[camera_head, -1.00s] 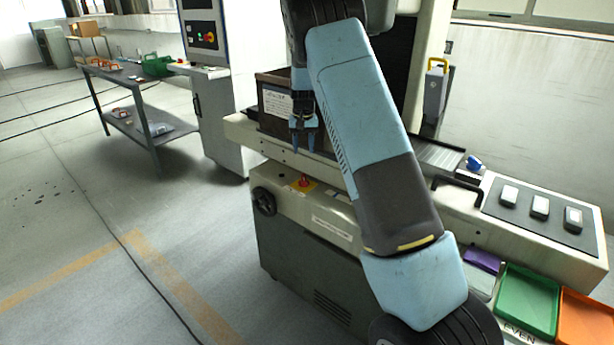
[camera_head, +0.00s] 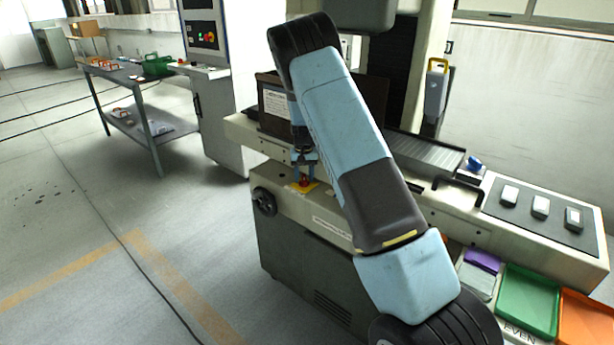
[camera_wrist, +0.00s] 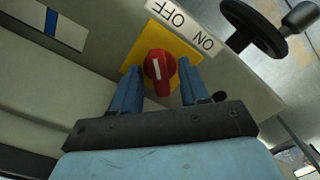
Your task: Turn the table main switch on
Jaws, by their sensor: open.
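The table main switch (camera_wrist: 158,72) is a red rotary knob with a white pointer line on a yellow plate (camera_wrist: 185,47). Above it in the wrist view is a label (camera_wrist: 180,22) reading OFF and ON. The pointer line runs nearly up and down in that view; which word it marks is hard to tell. My gripper (camera_wrist: 160,85) is open, with one blue finger on each side of the knob. I cannot tell whether the fingers touch it. In the head view the knob (camera_head: 304,181) shows on the machine front just below my gripper (camera_head: 304,173).
A black handwheel (camera_head: 264,201) sits left of the switch; it also shows close by in the wrist view (camera_wrist: 252,28). A dark box (camera_head: 275,105) stands on the machine behind my gripper. Green (camera_head: 527,302) and orange (camera_head: 585,318) trays lie at the lower right.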

